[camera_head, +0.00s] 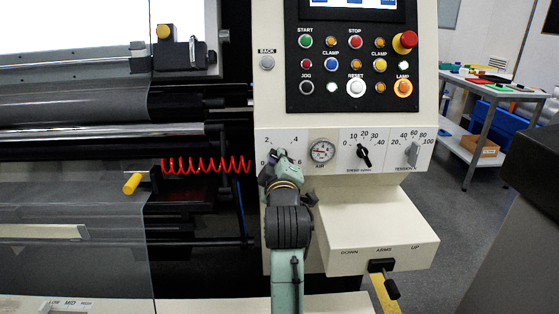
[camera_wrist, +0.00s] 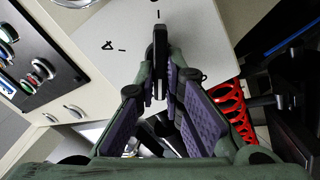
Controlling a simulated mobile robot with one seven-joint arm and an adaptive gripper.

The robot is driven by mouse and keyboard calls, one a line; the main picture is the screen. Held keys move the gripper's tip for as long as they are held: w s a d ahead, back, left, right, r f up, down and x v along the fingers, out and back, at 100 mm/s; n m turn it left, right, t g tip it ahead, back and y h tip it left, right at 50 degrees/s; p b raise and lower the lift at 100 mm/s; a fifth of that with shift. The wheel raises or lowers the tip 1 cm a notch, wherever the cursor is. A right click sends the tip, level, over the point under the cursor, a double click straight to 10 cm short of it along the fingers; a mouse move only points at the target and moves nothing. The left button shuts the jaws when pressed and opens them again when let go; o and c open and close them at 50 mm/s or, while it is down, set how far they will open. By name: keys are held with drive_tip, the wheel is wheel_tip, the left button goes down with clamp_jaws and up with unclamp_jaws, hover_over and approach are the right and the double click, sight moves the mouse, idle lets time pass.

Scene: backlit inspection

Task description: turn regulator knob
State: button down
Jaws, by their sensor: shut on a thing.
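The regulator knob is a narrow black bar (camera_wrist: 160,45) on a pale panel in the wrist view, with a 4 and tick marks around it. In the head view it sits on the left dial, numbered 2, 4 and 6, and is mostly hidden behind my gripper (camera_head: 277,170). In the wrist view my gripper (camera_wrist: 159,88), green with purple pads, is shut on the knob, one finger on each side.
To the right are the air gauge (camera_head: 321,151), the speed knob (camera_head: 364,154) and the tension knob (camera_head: 414,136). The button panel (camera_head: 352,106) is above. A red coiled hose (camera_head: 207,164) hangs left. The arms lever (camera_head: 384,275) is low on the right.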

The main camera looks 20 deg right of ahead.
drive_tip(key=n+b, duration=0.1)
drive_tip(key=n, duration=0.3)
drive_tip(key=n+b, duration=0.2)
drive_tip(key=n, duration=0.2)
drive_tip(key=f+n+b, duration=0.1)
drive_tip(key=n, duration=0.3)
drive_tip(key=shift+b, duration=0.4)
drive_tip(key=shift+n, duration=0.3)
drive_tip(key=c, duration=1.7)
unclamp_jaws()
drive_tip(key=v, duration=0.7)
drive_tip(key=shift+s, duration=0.25)
